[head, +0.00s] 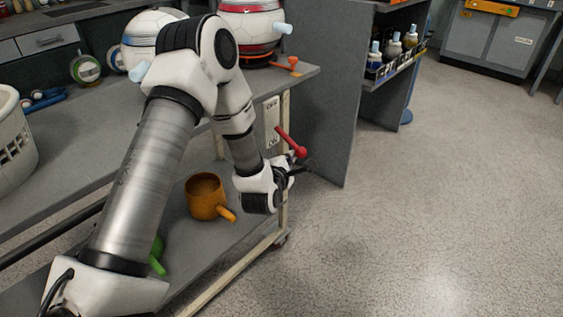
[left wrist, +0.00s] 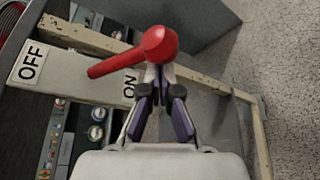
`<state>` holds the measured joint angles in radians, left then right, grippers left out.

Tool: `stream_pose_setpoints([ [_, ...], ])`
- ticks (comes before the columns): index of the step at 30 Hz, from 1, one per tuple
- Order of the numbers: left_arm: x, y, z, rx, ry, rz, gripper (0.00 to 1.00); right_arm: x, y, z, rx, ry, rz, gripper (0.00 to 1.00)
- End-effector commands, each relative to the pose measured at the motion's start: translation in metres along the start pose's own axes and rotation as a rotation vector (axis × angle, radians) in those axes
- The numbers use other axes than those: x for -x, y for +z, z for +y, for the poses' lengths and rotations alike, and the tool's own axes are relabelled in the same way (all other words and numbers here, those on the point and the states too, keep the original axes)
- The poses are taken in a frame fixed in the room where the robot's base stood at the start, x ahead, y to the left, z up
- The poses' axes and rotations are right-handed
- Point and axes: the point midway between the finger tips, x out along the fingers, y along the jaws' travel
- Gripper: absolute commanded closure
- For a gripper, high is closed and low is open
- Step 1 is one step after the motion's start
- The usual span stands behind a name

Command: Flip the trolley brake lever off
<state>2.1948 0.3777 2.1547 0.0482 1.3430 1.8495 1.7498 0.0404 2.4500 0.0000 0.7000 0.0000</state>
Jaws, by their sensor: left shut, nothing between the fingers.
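The red brake lever (head: 289,141) is on the trolley's end. It juts out and slopes down to a rounded knob. Its pale plate (head: 271,118) reads OFF at the top and ON lower down. In the left wrist view the lever (left wrist: 128,60) reaches across the plate (left wrist: 70,78), with its knob end over my fingertips and its thin end near the middle of the plate. My left gripper (head: 291,169) is shut and empty, just below the knob. In the left wrist view the gripper's (left wrist: 161,82) tips are partly hidden by the knob; I cannot tell whether they touch.
The trolley's lower shelf (head: 235,235) holds an orange mug (head: 205,197) and a green item (head: 157,255). A red-banded pot (head: 247,28) and an orange item (head: 286,64) stand on top. A grey panel (head: 318,110) stands behind the lever. Open floor lies to the right.

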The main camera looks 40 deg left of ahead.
Motion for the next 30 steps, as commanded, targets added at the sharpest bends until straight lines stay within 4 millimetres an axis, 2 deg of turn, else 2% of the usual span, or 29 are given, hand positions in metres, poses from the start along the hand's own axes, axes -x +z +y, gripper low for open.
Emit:
stream_pose_setpoints([
  [17,0.002,0.005,0.003,0.032,-0.014,-0.001,1.0,0.002,0.0,0.0,0.0,0.0,0.0,0.68],
  [23,0.005,0.011,0.007,0.099,-0.046,-0.002,1.0,0.006,0.0,0.0,0.0,0.0,0.0,0.68],
  [30,0.012,0.025,0.019,0.258,-0.12,-0.003,1.0,0.015,0.0,0.0,0.0,0.0,0.0,0.68],
])
